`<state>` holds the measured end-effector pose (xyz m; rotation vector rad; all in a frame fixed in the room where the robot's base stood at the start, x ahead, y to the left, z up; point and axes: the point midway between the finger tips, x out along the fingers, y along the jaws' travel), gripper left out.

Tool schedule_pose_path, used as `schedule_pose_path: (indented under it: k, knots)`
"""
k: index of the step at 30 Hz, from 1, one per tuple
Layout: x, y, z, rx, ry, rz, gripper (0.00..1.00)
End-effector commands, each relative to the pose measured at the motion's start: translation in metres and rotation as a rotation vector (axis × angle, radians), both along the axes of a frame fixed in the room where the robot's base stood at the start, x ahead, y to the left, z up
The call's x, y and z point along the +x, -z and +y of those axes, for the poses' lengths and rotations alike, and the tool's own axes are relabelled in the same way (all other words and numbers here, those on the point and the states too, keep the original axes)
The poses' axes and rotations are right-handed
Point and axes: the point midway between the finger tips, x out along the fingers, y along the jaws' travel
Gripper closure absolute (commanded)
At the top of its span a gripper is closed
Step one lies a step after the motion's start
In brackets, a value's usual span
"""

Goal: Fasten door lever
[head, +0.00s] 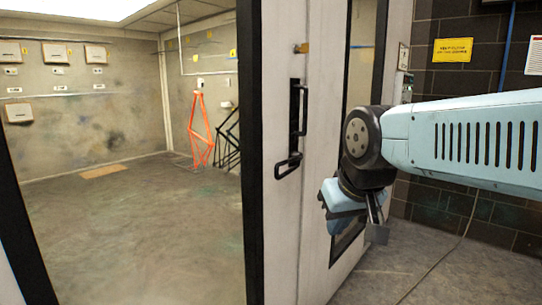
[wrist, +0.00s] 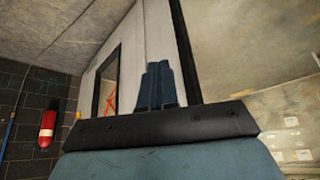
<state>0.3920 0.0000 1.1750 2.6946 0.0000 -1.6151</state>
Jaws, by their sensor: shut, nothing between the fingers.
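The door (head: 320,190) is a pale panel with a black edge, and it stands open beside the booth's opening. The black door lever (head: 288,166) sticks out at the bottom of a tall black plate (head: 298,108) on the door's face. My gripper (head: 378,228) is right of the lever and lower, apart from it, in front of the door's lower window. In the wrist view its dark fingers (wrist: 161,84) are together and empty. The door (wrist: 140,50) rises behind them there; I cannot make out the lever in that view.
The booth floor (head: 130,220) is mostly clear. A brick wall (head: 470,70) with a yellow sign stands at the right. A red extinguisher (wrist: 47,128) hangs at the left in the wrist view.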

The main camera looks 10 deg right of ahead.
Motion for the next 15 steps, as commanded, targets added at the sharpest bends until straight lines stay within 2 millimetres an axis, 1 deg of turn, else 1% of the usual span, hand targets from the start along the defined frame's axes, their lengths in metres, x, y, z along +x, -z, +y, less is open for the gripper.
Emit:
schedule_pose_path:
  k: [5,8,11,12,14,15]
  knots:
    - [0.000,0.000,0.000,0.000,0.000,0.000,1.00]
    - [0.005,-0.005,0.000,-0.002,-0.009,0.002,1.00]
    - [0.018,-0.018,0.001,-0.010,-0.032,0.012,1.00]
    - [0.026,-0.025,0.005,-0.014,-0.047,0.017,1.00]
    - [0.041,-0.039,0.006,-0.022,-0.075,0.026,1.00]
    - [0.053,-0.048,0.007,-0.029,-0.096,0.034,1.00]
